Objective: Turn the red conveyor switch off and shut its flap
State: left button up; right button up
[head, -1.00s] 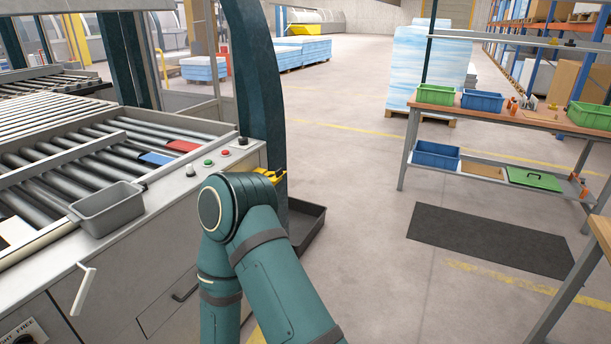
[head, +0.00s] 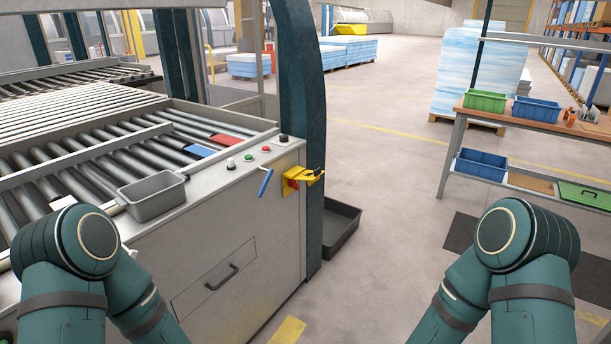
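The red switch (head: 293,184) sits in a yellow housing on the right end of the conveyor's front panel, just below the top edge. A yellow flap (head: 310,177) sticks out to the right of it with a dark part on it; the red part is uncovered. The switch's exact setting is too small to read. My two arms show only as teal elbow links at the lower left and lower right. Both grippers are out of view, and neither arm touches the switch.
Red, green, white and black buttons (head: 249,157) line the panel's top edge. A blue lever (head: 266,182) hangs beside the switch. A grey bin (head: 153,196) sits at the conveyor's edge. A dark tray (head: 341,232) lies on the floor behind the post.

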aim_at(293, 182)
jog(key=i+l, duration=0.65)
jog(key=i+l+u, duration=0.1)
jog(key=i+l, duration=1.25)
jog(key=l, duration=0.15)
